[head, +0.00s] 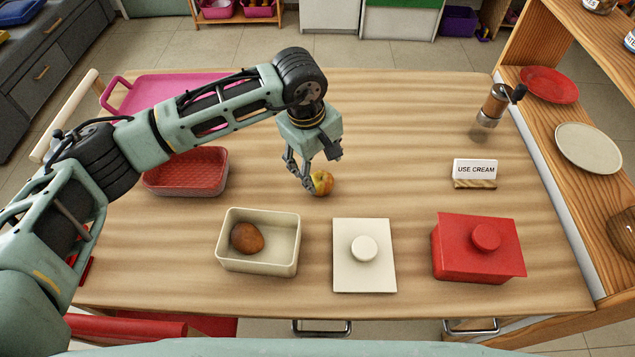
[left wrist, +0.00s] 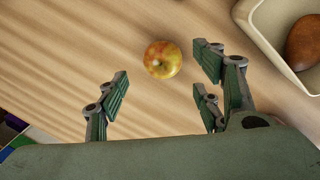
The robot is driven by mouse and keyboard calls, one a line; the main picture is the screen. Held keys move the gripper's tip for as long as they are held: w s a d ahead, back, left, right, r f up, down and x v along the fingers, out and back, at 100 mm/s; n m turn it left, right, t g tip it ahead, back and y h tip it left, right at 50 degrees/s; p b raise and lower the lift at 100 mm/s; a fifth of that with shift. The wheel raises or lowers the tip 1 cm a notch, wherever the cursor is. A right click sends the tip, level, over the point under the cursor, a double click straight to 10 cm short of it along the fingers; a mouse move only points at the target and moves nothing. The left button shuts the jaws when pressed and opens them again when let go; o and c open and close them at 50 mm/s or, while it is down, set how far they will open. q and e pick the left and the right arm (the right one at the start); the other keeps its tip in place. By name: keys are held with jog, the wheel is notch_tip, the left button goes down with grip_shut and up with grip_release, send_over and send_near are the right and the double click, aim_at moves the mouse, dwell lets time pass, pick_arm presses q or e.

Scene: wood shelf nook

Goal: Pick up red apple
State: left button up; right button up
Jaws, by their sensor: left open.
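The apple (head: 322,183), red and yellow, sits on the wooden table near its middle. In the left wrist view the apple (left wrist: 162,60) lies just beyond the fingertips, between the line of the fingers. My left gripper (head: 305,172) is open and empty, pointing down just above and to the left of the apple; its fingers also show spread in the left wrist view (left wrist: 160,85). The fingers do not appear closed on the apple, and I cannot tell whether one touches it. My right gripper is not in view.
A cream box (head: 291,258) holding a brown round item (head: 247,238) stands nearer, beside a cream lid (head: 364,275) and a lidded red box (head: 470,250). A red basket (head: 186,174), pink tray (head: 165,87), "USE CREAM" sign (head: 475,170) and grinder (head: 493,104) stand around.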

aim_at(321, 177)
pick_arm(q)
jog(key=f, duration=0.2)
jog(key=shift+w+d+f+p, duration=0.1)
jog(key=shift+w+f+p, duration=0.1)
jog(key=shift+f+p, duration=0.2)
jog(key=shift+d+f, duration=0.1)
jog(key=shift+f, duration=0.2)
jog(key=f, duration=0.1)
jog(key=f+p, duration=0.1)
jog(key=f, duration=0.1)
jog(key=shift+w+d+f, duration=0.1)
jog(key=shift+w+f, duration=0.2)
jog(key=shift+f, duration=0.4)
jog(key=c, duration=1.3)
jog(key=shift+r, duration=0.1)
